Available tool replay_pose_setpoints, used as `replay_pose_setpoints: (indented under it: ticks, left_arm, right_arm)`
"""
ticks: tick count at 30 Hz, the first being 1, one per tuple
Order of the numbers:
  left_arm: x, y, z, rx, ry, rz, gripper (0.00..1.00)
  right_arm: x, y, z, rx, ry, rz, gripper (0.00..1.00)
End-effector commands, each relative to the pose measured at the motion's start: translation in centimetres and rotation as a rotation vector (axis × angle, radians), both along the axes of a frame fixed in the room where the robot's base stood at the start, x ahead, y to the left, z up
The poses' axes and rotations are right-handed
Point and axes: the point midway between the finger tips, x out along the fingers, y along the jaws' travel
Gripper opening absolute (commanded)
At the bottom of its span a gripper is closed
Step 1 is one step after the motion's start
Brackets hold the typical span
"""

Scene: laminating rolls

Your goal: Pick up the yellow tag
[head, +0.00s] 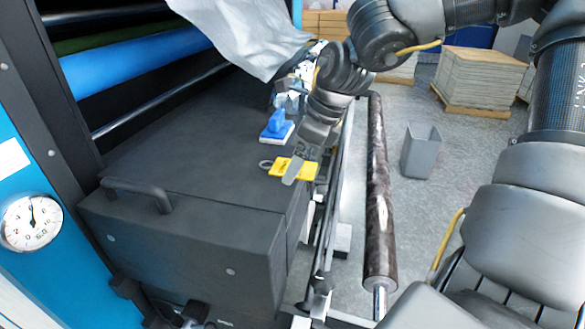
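The yellow tag (309,171) lies on the dark top of the machine housing, near its right edge, with a small metal ring (266,164) at its left end. My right gripper (295,170) reaches down from above, its visible finger crossing over the tag and hiding the tag's middle. I cannot tell whether the fingers are closed on the tag or just above it. My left gripper is not in view.
A blue-handled tool with a white base (277,127) stands just behind the tag. A black handle (138,192) rises at the housing's front left. A long dark roll (378,200) and a grey bin (420,150) are to the right. A silvery sheet (245,30) hangs above.

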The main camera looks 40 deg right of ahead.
Motion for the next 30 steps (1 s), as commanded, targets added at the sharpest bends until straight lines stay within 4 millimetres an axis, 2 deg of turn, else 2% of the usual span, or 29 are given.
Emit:
replay_pose_setpoints:
  ticks: [1,11,23,26,30]
  left_arm:
    - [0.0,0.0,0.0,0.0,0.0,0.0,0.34]
    - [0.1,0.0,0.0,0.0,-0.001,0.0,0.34]
    - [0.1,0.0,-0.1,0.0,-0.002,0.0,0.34]
    - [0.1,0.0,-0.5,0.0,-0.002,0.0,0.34]
    - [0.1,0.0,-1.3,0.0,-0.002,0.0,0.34]
  right_arm:
    - [0.0,0.0,0.0,0.0,0.0,0.0,0.78]
    - [0.0,0.0,0.0,0.0,0.0,0.0,0.35]
    - [0.1,0.0,0.7,-0.001,-0.002,0.0,0.34]
    - [0.1,0.0,2.1,-0.002,-0.006,-0.001,0.34]
    - [0.2,0.0,5.1,-0.003,-0.008,-0.002,0.34]
